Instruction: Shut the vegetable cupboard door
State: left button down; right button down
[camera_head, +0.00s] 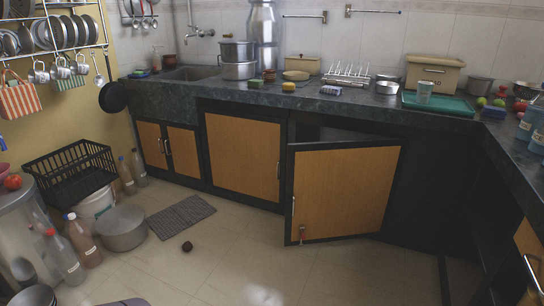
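The cupboard door (343,193) is an orange-brown panel in a black frame under the counter. It stands open, its left side swung out into the room, and its right side seems to be the hinged one. A dark opening (322,132) shows above the door; what is inside is hidden. Neither of my grippers is in view.
Other orange doors (242,157) to the left are shut. A counter (516,160) runs along the right side.

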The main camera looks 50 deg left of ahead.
aim_at(335, 192)
jog(key=u, duration=0.45)
jog(key=i+u, duration=0.1)
jog(key=u, duration=0.8)
jog(key=i+u, duration=0.1)
jog(key=u, duration=0.8)
jog(key=i+l+u, duration=0.15)
jog(key=i+l, duration=0.8)
